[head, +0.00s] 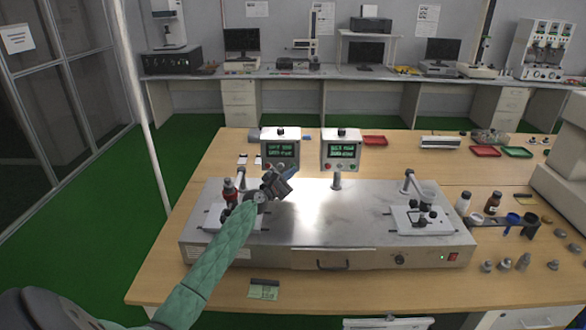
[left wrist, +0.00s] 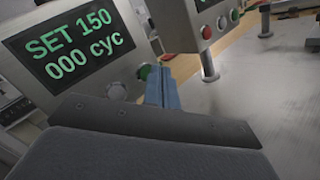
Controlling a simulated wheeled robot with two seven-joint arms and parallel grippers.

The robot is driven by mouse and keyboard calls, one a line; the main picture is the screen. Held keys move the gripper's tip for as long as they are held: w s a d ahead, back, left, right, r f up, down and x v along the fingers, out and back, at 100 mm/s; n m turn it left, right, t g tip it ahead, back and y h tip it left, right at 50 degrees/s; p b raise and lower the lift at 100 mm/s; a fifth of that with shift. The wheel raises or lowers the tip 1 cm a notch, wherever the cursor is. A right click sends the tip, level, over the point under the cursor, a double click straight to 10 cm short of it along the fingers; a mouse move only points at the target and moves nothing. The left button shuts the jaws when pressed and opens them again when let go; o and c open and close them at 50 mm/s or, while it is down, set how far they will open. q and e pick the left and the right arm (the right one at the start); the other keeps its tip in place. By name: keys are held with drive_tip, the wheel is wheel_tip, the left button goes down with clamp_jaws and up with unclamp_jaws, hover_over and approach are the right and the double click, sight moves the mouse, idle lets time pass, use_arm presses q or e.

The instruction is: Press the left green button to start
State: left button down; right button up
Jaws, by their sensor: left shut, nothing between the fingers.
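The left control box (head: 280,150) stands behind the metal test bench and has a lit screen. In the left wrist view its screen (left wrist: 68,43) reads "SET 150 000 cyc". A green button (left wrist: 143,72) sits at the lower right of its face, with another round knob or button (left wrist: 116,91) beside it. My left gripper (head: 291,172) is shut and empty in front of the box's lower right. Its bluish fingertips (left wrist: 161,80) are right beside the green button; I cannot tell whether they touch it. My right gripper is not in view.
A second control box (head: 341,150) stands close to the right. Bottles and cups crowd the right side of the table.

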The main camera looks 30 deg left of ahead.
use_arm(q)
drive_tip(key=shift+w+a, duration=0.15)
drive_tip(key=shift+w, duration=0.05)
idle(0.4)
